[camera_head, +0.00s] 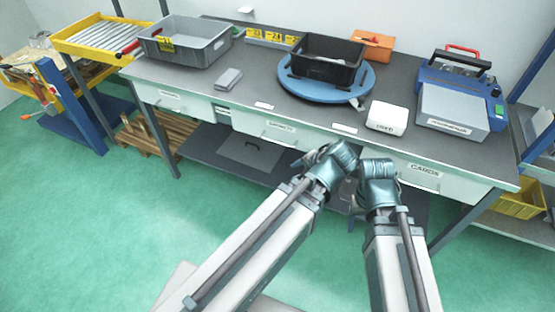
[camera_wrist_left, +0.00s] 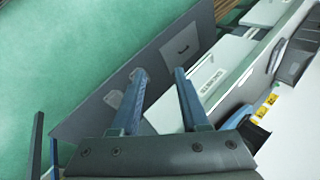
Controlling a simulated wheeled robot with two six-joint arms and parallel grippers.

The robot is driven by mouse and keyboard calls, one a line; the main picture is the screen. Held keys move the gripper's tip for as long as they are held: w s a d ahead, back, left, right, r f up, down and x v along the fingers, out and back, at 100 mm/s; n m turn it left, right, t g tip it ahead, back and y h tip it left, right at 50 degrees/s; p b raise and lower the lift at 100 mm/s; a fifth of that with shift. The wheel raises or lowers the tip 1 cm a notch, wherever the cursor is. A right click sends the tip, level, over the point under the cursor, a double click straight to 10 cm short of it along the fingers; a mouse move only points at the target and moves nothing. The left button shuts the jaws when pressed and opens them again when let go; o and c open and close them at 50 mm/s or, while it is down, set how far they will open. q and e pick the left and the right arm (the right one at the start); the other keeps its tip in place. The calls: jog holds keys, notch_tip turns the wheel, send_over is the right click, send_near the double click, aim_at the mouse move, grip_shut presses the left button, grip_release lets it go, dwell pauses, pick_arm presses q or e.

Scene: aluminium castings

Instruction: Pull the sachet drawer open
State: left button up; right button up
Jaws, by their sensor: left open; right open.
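The sachet drawer (camera_head: 262,126) is the white middle drawer under the bench top, and its front looks flush with its neighbours. Its label reads SACHETS, and the drawer front also shows in the left wrist view (camera_wrist_left: 228,72). My left gripper (camera_wrist_left: 160,74) is open and empty, its two fingers apart and pointing toward the drawer side. In the head view my left gripper (camera_head: 303,160) is mostly hidden by its wrist, just right of and below the drawer front. My right gripper (camera_head: 353,208) is open, mostly hidden behind its arm, below the cards drawer.
The cards drawer (camera_head: 424,173) is to the right; another drawer (camera_head: 172,97) is to the left. A dark lower shelf (camera_head: 215,150) runs beneath. The bench top (camera_head: 235,95) carries a grey bin (camera_head: 187,45), a blue turntable (camera_head: 296,87) with a black crate (camera_head: 325,68), and a blue machine (camera_head: 455,105).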

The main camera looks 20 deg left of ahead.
pick_arm(q)
jog(key=w+a+f+m+t+y+b, duration=0.5)
jog(key=w+f+b, duration=0.5)
jog(key=b, duration=1.3)
jog(key=a+f+t, duration=0.1)
jog(key=t, duration=0.1)
jog(key=shift+m+t+y, duration=0.3)
jog(key=shift+t, duration=0.1)
pick_arm(e)
notch_tip(320, 180, down, 26)
pick_arm(q)
jog(key=shift+f, duration=0.1)
